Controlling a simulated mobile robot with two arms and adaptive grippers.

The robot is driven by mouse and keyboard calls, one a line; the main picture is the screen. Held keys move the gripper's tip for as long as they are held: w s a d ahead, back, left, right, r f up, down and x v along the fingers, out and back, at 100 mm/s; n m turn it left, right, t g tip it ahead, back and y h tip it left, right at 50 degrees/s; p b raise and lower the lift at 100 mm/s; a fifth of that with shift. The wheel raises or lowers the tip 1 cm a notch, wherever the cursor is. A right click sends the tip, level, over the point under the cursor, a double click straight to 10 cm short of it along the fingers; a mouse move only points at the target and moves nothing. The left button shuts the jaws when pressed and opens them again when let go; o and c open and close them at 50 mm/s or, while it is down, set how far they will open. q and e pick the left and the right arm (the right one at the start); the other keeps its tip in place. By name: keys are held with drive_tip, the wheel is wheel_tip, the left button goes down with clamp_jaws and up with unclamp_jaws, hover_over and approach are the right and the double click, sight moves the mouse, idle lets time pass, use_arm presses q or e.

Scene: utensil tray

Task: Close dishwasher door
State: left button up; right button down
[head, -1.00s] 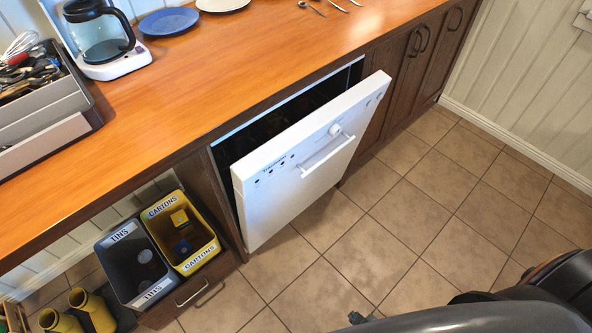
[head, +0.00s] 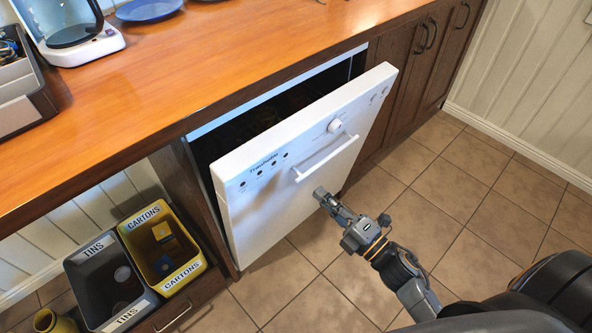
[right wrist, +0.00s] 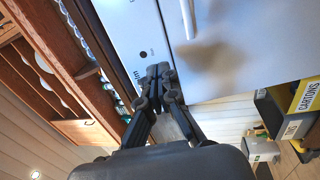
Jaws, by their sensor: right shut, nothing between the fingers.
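The white dishwasher door (head: 290,195) is partly open in the head view, tilted outward with its top edge away from the counter. Its handle (head: 326,158) and a round knob (head: 334,126) sit on its front face. My right gripper (head: 320,194) is shut and empty, in front of the door's outer face below the handle; I cannot tell if it touches. In the right wrist view the shut fingers (right wrist: 158,72) show against the door (right wrist: 235,70), with the handle (right wrist: 188,18) at the top. My left gripper is not in view.
The wooden counter (head: 215,70) runs above the dishwasher, with a coffee maker (head: 70,30) and a blue plate (head: 148,9). A grey bin (head: 88,256) and a yellow bin (head: 135,228) stand left of the door. The tiled floor (head: 440,190) is clear on the right.

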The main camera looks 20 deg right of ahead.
sight(288, 162)
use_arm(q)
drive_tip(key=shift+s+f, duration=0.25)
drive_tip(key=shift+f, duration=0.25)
use_arm(e)
drive_tip(key=x, duration=0.9)
drive_tip(key=shift+w, duration=0.35)
